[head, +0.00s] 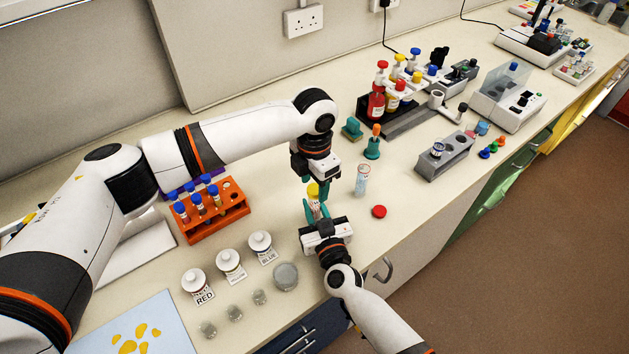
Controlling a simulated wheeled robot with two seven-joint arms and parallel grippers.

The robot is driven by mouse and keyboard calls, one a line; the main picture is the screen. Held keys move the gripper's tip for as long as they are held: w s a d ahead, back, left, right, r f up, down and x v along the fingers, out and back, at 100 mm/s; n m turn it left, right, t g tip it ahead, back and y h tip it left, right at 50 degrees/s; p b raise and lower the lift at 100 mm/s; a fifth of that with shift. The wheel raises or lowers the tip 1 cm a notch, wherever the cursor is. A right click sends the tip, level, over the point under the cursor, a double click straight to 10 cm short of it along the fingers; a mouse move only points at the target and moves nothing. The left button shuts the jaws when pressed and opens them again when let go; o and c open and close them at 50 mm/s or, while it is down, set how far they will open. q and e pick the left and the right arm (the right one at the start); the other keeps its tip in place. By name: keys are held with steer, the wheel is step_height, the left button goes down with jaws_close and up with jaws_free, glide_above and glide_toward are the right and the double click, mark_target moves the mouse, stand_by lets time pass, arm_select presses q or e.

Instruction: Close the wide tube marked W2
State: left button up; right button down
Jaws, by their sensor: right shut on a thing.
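My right gripper (314,209) is shut on a small upright tube (315,207) that shows between its teal fingers. A yellow cap (313,190) is at the top of this tube; whether it is seated cannot be told. My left gripper (315,182) points down from above, with its teal fingertips close to the yellow cap. Whether they touch or grip it is unclear. A clear wide tube (361,181) with bluish markings stands upright on the bench to the right, with no cap visible on it. A red cap (379,211) lies on the bench nearby. No W2 mark is readable.
An orange rack (213,222) with blue-capped tubes stands at left. White-lidded jars (231,264) and glass dishes (285,276) are near the front. A teal stand with an orange-topped item (373,143) and a grey rack (444,156) stand at right.

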arm_select(q)
steer(key=shift+r, duration=2.25)
steer(key=shift+c, duration=0.3)
